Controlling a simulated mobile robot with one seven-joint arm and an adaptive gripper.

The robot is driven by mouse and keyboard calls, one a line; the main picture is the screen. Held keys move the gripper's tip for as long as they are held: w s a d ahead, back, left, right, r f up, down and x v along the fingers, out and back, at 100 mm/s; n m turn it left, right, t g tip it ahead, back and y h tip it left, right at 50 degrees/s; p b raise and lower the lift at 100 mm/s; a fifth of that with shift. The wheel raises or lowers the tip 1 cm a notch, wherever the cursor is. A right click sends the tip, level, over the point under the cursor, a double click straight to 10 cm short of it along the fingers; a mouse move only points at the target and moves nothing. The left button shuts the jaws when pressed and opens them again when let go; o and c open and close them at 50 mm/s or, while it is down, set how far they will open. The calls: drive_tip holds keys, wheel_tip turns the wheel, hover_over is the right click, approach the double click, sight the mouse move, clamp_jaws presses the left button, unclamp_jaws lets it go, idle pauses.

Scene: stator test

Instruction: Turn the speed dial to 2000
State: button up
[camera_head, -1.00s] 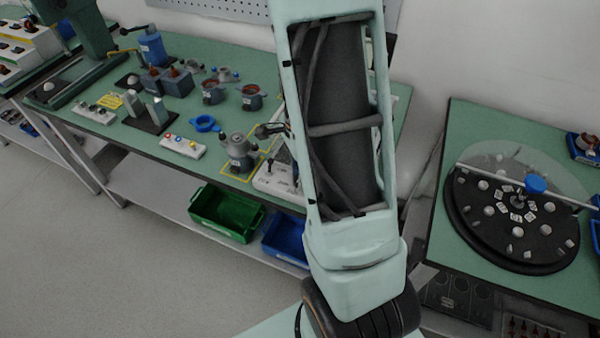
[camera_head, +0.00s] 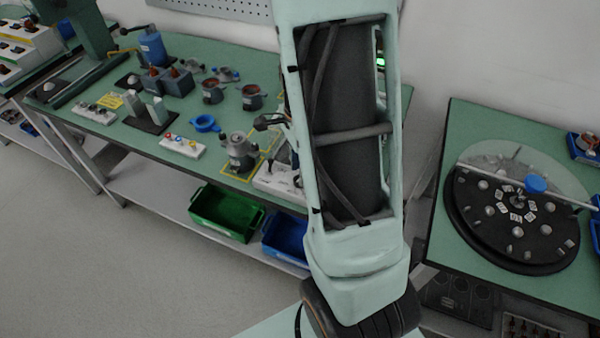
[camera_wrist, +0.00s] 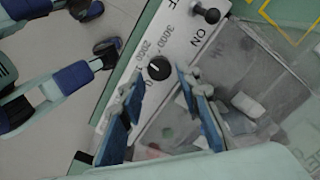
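In the wrist view the speed dial (camera_wrist: 158,67) is a small round black knob on a white panel (camera_wrist: 183,22). The printed marks 2000, 3000 and ON show beside it, with a 0 near its lower side. I cannot tell its exact pointer setting. My gripper (camera_wrist: 158,78) is open, with one blue-padded finger on each side of the dial and a visible gap. I cannot tell whether either finger touches it. In the head view the white panel (camera_head: 272,180) is partly hidden behind my arm, and the dial cannot be made out.
A black-knobbed lever (camera_wrist: 207,14) stands near ON. A clear cover (camera_wrist: 250,75) lies right of the dial over small parts. In the head view a grey motor part (camera_head: 238,152) stands left of the panel, and green (camera_head: 228,210) and blue (camera_head: 285,238) bins sit below.

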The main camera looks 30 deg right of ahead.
wheel_tip(320, 180, up, 10)
drive_tip(key=shift+f, duration=0.15)
idle(0.6)
